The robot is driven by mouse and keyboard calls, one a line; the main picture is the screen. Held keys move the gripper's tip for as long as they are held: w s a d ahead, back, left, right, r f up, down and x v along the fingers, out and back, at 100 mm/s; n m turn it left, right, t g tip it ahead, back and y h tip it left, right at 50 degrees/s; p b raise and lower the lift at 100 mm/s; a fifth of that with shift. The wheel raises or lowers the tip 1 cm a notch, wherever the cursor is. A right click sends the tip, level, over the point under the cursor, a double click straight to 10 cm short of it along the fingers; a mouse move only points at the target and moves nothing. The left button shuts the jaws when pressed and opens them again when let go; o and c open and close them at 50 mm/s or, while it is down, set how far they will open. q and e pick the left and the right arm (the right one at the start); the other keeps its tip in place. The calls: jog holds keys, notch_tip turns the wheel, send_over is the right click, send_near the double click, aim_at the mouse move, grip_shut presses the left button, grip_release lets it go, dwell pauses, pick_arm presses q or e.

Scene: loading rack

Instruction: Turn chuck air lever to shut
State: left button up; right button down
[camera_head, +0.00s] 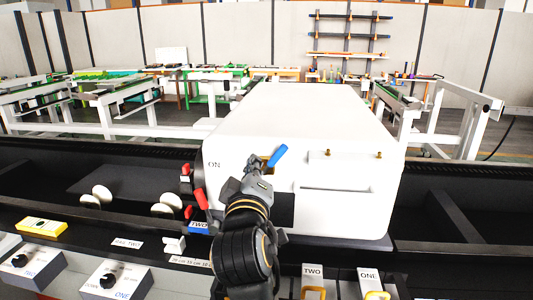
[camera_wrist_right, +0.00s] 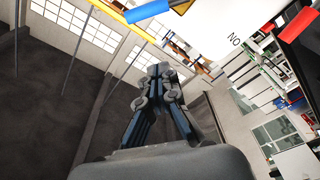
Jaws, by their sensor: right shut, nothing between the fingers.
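The blue lever (camera_head: 278,155) sits on a brass valve on the front face of the large white box (camera_head: 300,115), tilted up to the right. An "ON" label (camera_head: 214,165) is on the box left of it. My right gripper (camera_head: 254,161) is shut and empty, just left of the lever's base; I cannot tell in this view whether they touch. In the right wrist view, the fingertips (camera_wrist_right: 161,70) are together and the blue lever (camera_wrist_right: 147,10) shows beyond them at the top edge, apart from them in the picture. My left gripper is not in view.
White round knobs (camera_head: 102,194) lie further left. Control boxes labelled "ONE" (camera_head: 115,281) and "TWO" line the front. Two small brass fittings (camera_head: 379,154) are on the box's right side.

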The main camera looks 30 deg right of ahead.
aim_at(276, 157)
jog(key=p+x, duration=0.3)
jog(key=x, duration=0.7)
jog(key=s+d+f, duration=0.1)
jog(key=s+d+f+p, duration=0.1)
jog(key=shift+s+f, duration=0.15)
jog(key=shift+s, duration=0.25)
jog(key=shift+d, duration=0.1)
